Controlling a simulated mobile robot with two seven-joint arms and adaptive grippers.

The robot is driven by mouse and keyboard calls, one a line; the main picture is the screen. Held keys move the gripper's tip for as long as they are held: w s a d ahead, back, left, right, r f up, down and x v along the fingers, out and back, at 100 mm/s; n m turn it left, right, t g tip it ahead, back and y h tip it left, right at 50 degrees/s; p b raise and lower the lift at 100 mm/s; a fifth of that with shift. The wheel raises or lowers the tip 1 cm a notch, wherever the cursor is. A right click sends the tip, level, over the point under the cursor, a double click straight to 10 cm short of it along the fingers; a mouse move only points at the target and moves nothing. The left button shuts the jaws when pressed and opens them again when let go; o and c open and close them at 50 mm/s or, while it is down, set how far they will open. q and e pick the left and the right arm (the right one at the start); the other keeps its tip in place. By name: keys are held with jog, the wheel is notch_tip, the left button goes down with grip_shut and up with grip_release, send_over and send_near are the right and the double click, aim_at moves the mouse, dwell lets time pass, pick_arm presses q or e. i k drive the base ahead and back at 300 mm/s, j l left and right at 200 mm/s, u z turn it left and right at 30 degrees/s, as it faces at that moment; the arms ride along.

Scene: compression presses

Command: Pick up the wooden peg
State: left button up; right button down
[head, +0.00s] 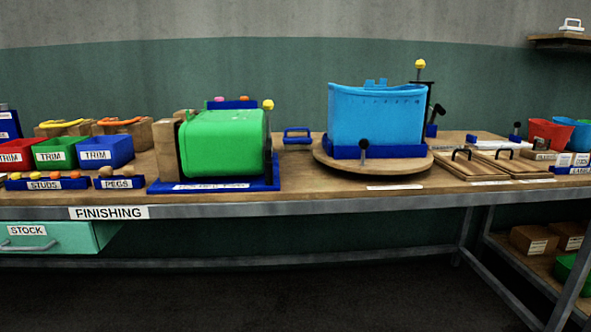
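A small blue tray labelled PEGS (119,183) sits at the front edge of the workbench, left of the green box. Small brown wooden pegs (106,172) show just above its rim, and their lower parts are hidden inside the tray. A similar blue tray labelled STUDS (46,184) stands directly to its left. Neither of my grippers is in the head view.
Behind the trays stand red, green and blue TRIM bins (109,152). A green box (222,143) in a blue fixture stands to the right. A large blue tub (376,115) rests on a round wooden turntable (330,161). A STOCK drawer (50,237) hangs below.

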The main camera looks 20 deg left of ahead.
aim_at(106, 172)
jog(key=u, duration=1.5)
